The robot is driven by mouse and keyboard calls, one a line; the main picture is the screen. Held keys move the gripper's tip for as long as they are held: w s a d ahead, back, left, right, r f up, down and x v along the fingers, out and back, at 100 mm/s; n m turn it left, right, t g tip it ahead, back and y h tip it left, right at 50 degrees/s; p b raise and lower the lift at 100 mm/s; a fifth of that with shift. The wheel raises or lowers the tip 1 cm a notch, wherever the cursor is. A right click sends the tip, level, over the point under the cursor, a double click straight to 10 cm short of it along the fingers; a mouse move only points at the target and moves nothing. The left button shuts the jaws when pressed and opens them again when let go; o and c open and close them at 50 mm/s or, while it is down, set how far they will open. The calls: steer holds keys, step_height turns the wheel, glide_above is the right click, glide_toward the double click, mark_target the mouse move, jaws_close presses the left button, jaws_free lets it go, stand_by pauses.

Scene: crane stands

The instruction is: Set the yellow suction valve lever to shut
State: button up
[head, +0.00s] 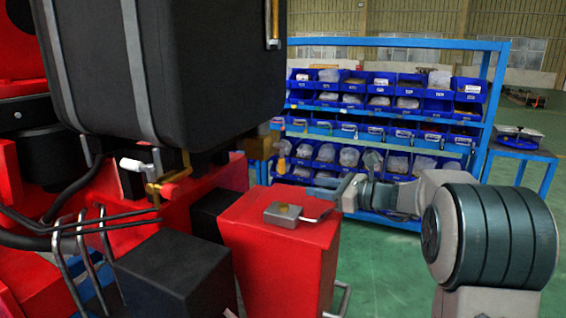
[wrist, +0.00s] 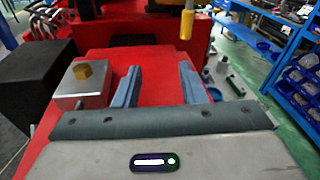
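A yellow lever grip (wrist: 185,25) hangs roughly upright at the top of the wrist view, beyond my fingertips and apart from them. In the head view, a small yellow-orange grip (head: 284,148) shows beside a brass valve body (head: 258,147), below the right edge of the black tank; it looks like the same lever. My gripper (wrist: 158,75) is open and empty, its two blue-grey fingers spread over the red surface. In the head view my gripper (head: 318,188) reaches in from the right, below and right of that grip. The lever's pivot is not clear in the wrist view.
A red box (head: 280,245) carries a grey block (head: 283,214) with a bent metal handle, close to my gripper. The black tank (head: 215,75) overhangs at left. Blue bin shelves (head: 390,42) stand behind.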

mark_target(284, 166)
steer(key=w, duration=0.1)
steer(key=w+m+t, duration=0.1)
steer(key=w+d, duration=0.1)
steer(key=shift+w+r+m, duration=0.25)
steer(key=shift+r+m, duration=0.05)
steer(key=shift+r, duration=0.05)
steer(key=shift+w+a+r+y, duration=0.15)
steer(key=shift+w+y, duration=0.15)
steer(key=p+x, duration=0.3)
steer(key=x, duration=1)
steer(key=shift+w+r, duration=0.15)
steer(key=shift+w, duration=0.05)
steer(key=shift+c, duration=0.3)
jaws_close()
steer(key=shift+r, duration=0.1)
